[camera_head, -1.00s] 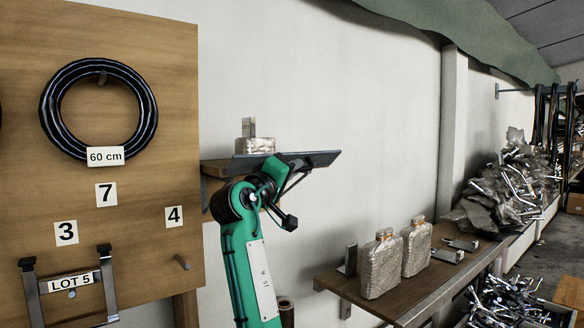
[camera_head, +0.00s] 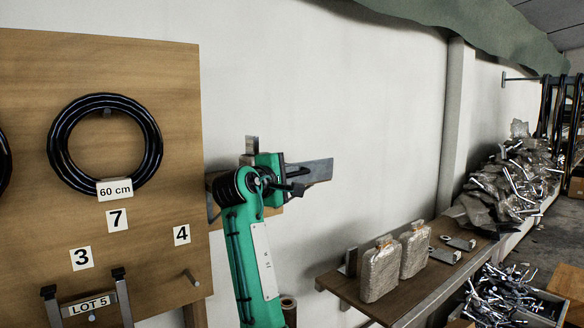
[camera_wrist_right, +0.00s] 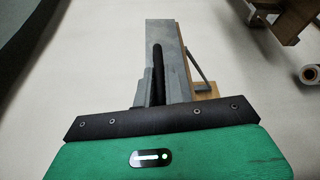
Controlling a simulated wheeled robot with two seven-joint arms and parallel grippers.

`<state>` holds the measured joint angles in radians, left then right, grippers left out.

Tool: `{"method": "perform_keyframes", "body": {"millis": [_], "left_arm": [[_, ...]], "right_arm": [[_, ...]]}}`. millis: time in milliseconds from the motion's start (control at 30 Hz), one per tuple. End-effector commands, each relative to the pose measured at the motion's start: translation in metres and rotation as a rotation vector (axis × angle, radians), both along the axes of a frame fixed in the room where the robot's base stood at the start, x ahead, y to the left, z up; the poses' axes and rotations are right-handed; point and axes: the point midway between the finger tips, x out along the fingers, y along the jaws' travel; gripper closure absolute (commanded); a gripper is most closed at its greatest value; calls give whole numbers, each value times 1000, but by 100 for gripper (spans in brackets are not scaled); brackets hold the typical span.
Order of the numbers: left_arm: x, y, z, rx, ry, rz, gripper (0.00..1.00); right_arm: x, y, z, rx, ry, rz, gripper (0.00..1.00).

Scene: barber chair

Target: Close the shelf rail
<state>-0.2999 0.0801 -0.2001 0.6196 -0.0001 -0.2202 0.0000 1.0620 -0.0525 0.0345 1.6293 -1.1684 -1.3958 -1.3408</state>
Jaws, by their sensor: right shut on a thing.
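The shelf rail is a dark grey metal plate (camera_head: 318,172) on the small wall shelf in the middle of the head view. It sticks out to the right with its flat face showing. In the right wrist view the rail (camera_wrist_right: 164,38) is a long grey strip running away from the fingers. My right gripper (camera_head: 292,186) is shut on the rail; its dark finger (camera_wrist_right: 158,75) lies along the strip in the wrist view. My green arm hides much of the shelf and the rail's left part. My left gripper is not in view.
A wooden board (camera_head: 150,215) with a black coil (camera_head: 72,155) stands close on the left. Heaped metal parts lie at right. The wall above the rail is bare.

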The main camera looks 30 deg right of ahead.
Motion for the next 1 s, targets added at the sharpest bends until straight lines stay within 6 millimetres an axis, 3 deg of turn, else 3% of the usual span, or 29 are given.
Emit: {"method": "perform_keyframes", "body": {"millis": [200, 667, 700, 767, 1000], "left_arm": [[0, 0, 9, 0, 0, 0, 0], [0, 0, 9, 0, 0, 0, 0], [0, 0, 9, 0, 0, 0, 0], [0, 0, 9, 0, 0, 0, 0], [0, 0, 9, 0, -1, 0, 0]], "right_arm": [[2, 0, 2, -4, 50, 0, 100], [3, 0, 1, -5, 59, 0, 100], [3, 0, 1, -5, 59, 0, 81], [3, 0, 1, -5, 58, 0, 69], [3, 0, 1, -4, 57, 0, 67]]}}
